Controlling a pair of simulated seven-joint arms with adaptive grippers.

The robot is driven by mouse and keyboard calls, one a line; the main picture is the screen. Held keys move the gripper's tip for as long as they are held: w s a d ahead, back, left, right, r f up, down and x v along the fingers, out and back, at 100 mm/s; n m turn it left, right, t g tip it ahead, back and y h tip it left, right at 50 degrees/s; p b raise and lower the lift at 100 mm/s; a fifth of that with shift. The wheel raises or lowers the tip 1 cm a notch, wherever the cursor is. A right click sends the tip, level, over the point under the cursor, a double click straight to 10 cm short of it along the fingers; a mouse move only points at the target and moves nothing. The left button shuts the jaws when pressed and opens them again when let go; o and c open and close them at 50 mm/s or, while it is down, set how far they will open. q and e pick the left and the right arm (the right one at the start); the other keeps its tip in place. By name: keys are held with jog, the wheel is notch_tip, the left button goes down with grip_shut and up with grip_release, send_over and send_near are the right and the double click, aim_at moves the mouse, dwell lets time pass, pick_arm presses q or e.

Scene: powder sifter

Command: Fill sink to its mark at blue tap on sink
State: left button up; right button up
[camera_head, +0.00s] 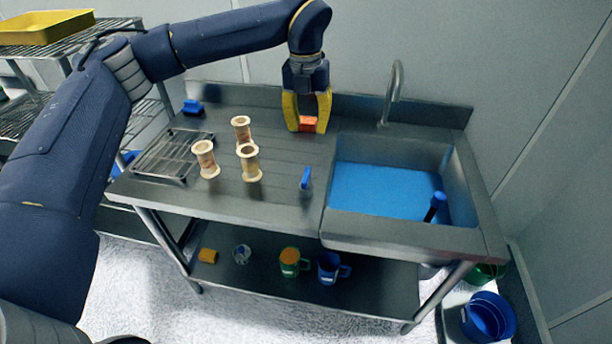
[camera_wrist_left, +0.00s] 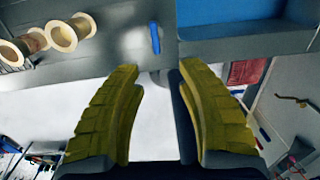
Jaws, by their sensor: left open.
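The sink (camera_head: 458,165) is at the right of the metal bench, with a flat blue surface inside; I cannot tell if this is water. No fill mark can be made out. A grey curved spout (camera_head: 393,90) stands behind it. A small blue lever (camera_head: 305,178) is on the bench front, left of the sink, and also shows in the left wrist view (camera_wrist_left: 155,38). A blue-topped rod (camera_head: 437,203) leans in the sink's front right. My left gripper (camera_head: 308,126) is open at the bench back, left of the spout. An orange-red block (camera_head: 308,121) shows between its fingertips.
Several pale spools (camera_head: 249,163) and a wire rack (camera_head: 172,155) stand on the bench left. A blue block (camera_head: 193,106) is at the back left. Mugs (camera_head: 330,268) sit on the lower shelf. Blue bucket (camera_head: 488,317) is on the floor at right. The bench middle is clear.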

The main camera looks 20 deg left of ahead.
aim_at(306, 174)
pick_arm(q)
jog(key=f, duration=1.7)
jog(key=shift+s+a+f, duration=0.15)
jog(key=shift+a+f, duration=0.1)
jog(key=shift+f, duration=0.05)
jog(key=shift+c, duration=0.5)
grip_shut()
